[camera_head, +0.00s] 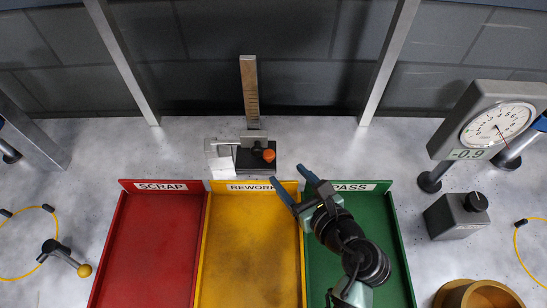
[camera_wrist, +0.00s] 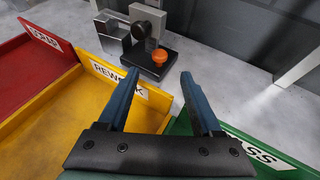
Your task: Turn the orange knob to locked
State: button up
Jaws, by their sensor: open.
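The orange knob (camera_head: 269,155) sits on the front right of a small dark fixture (camera_head: 250,160) behind the yellow tray. In the wrist view the orange knob (camera_wrist: 159,56) stands on the fixture's black base (camera_wrist: 140,60), beyond my fingertips. My gripper (camera_head: 290,182) is open and empty, with two blue fingers apart. It is over the back of the yellow and green trays, in front of and to the right of the knob, not touching it. In the wrist view my gripper (camera_wrist: 160,75) points toward the fixture. I cannot read any lock marking on the knob.
A red SCRAP tray (camera_head: 124,215), yellow REWORK tray (camera_head: 204,230) and green PASS tray (camera_head: 400,240) line the front. A dial gauge (camera_head: 497,125) and grey box with black knob (camera_head: 455,218) stand right. Bare table surrounds the fixture.

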aim_at(271, 157)
jog(key=x, duration=0.8)
jog(key=shift+w+a+f, duration=0.1)
jog(key=shift+w+a, duration=0.05)
jog(key=shift+w, duration=0.1)
grip_shut()
